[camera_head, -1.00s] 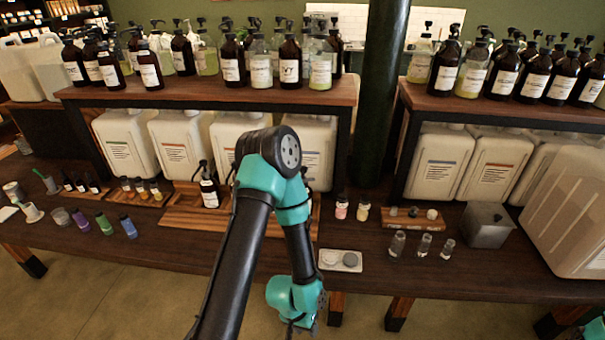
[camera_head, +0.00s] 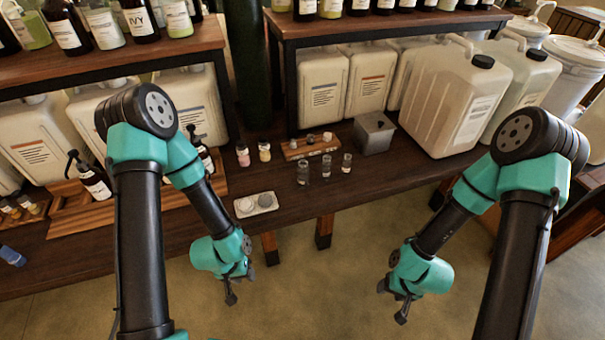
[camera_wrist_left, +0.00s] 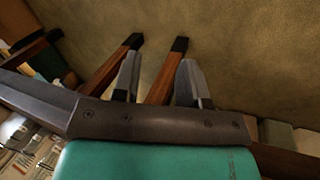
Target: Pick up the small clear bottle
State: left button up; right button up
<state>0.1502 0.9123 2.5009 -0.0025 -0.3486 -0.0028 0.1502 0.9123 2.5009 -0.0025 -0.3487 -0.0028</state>
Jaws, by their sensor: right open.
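Three clear glass bottles stand upright in a row near the front edge of the dark wooden counter in the head view: the left bottle (camera_head: 303,173), the middle bottle (camera_head: 326,167) and the right bottle (camera_head: 346,163), which looks smallest. My left gripper (camera_head: 231,290) hangs in front of the counter edge, left of and nearer than the bottles. In the left wrist view its two fingers (camera_wrist_left: 158,82) stand apart with nothing between them. My right gripper (camera_head: 393,302) hangs over the floor, to the right of and nearer than the bottles, open and empty.
A small tray (camera_head: 244,208) with round lids lies left of the bottles. A wooden strip (camera_head: 300,152) with small items and a grey metal box (camera_head: 374,136) stand behind them. Large white jugs (camera_head: 455,97) fill the right. The counter between tray and bottles is clear.

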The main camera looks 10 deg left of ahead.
pick_arm(q)
jog(key=o, duration=0.6)
jog(key=shift+o, duration=0.2)
